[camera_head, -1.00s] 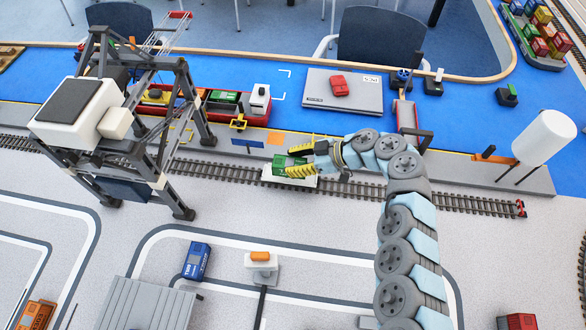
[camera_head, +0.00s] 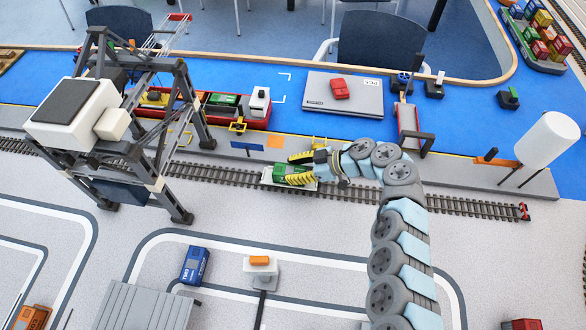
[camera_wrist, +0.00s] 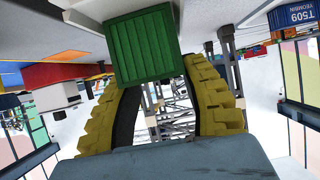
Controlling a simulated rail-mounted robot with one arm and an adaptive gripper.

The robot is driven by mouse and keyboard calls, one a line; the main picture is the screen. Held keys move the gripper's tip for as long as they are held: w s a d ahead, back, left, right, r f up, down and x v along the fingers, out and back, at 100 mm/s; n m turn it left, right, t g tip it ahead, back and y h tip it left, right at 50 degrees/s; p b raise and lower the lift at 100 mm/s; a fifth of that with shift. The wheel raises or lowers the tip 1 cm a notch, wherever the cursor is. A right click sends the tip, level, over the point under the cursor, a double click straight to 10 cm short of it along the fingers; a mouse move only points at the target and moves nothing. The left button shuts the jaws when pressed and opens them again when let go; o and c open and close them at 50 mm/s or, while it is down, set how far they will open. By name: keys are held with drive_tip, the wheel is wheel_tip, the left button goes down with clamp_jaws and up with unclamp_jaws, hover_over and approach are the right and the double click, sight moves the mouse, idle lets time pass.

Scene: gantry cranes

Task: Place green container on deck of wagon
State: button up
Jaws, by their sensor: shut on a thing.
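The green container (camera_head: 287,171) is between the yellow fingers of my gripper (camera_head: 305,169), above the white deck of the small wagon (camera_head: 268,181) on the rail track. From this angle I cannot tell whether its underside touches the deck. In the wrist view the container (camera_wrist: 145,47) fills the space between the fingertips of my gripper (camera_wrist: 150,75), its ribbed green end facing the camera. My gripper is shut on it. The near finger hides part of the container and wagon in the head view.
A gantry crane (camera_head: 110,125) straddles the track at left. A blue container (camera_head: 195,264) and a post with an orange block (camera_head: 260,260) stand in front. A white tank (camera_head: 545,138) stands at right.

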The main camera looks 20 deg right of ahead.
drive_tip(key=o, duration=1.1)
drive_tip(key=shift+o, duration=0.2)
drive_tip(key=p+v, duration=0.1)
drive_tip(key=v, duration=1.1)
drive_tip(key=shift+p, duration=0.4)
drive_tip(key=shift+d, duration=0.1)
